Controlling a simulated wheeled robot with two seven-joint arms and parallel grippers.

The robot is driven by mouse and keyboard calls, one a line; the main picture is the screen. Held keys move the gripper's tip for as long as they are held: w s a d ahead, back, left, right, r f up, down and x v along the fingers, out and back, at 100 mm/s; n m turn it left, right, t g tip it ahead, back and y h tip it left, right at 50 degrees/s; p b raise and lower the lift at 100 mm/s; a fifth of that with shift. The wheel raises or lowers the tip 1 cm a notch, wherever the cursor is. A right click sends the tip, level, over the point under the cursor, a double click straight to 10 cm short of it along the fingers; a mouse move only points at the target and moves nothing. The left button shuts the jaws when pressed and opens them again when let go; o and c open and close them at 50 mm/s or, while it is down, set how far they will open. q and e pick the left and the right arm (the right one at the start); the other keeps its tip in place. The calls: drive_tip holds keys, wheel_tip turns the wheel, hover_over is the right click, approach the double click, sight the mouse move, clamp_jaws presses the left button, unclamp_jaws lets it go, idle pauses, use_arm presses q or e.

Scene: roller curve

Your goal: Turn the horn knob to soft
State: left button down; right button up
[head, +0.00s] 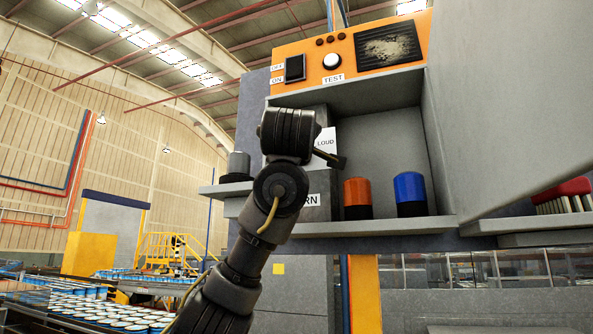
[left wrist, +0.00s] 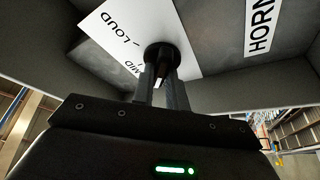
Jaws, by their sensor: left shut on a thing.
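The horn knob (left wrist: 162,55) is a round black knob on a white dial plate (left wrist: 196,42) in the left wrist view. The words LOUD and MID can be read on the plate; SOFT is not visible. My left gripper (left wrist: 159,72) has its two fingers shut on the knob. In the head view my left arm hides the knob and fingers; part of the dial plate (head: 326,139) with LOUD shows beside it. The HORN label (left wrist: 261,22) is next to the plate; only its end shows in the head view. My right gripper is not in view.
The knob's grey box sits inside an open cabinet with an orange top panel (head: 345,50) bearing a switch (head: 295,69) and a white TEST button (head: 332,61). An orange lamp (head: 357,198) and a blue lamp (head: 409,194) stand close right. A grey door (head: 510,100) is at right.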

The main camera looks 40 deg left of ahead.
use_arm(q)
drive_tip(key=n+g+b, duration=0.1)
drive_tip(key=n, duration=0.1)
drive_tip(key=shift+n+b, duration=0.4)
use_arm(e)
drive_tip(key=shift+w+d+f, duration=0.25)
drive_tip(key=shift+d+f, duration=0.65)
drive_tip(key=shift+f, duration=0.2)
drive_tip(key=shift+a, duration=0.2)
use_arm(q)
drive_tip(key=c, duration=1.4)
unclamp_jaws()
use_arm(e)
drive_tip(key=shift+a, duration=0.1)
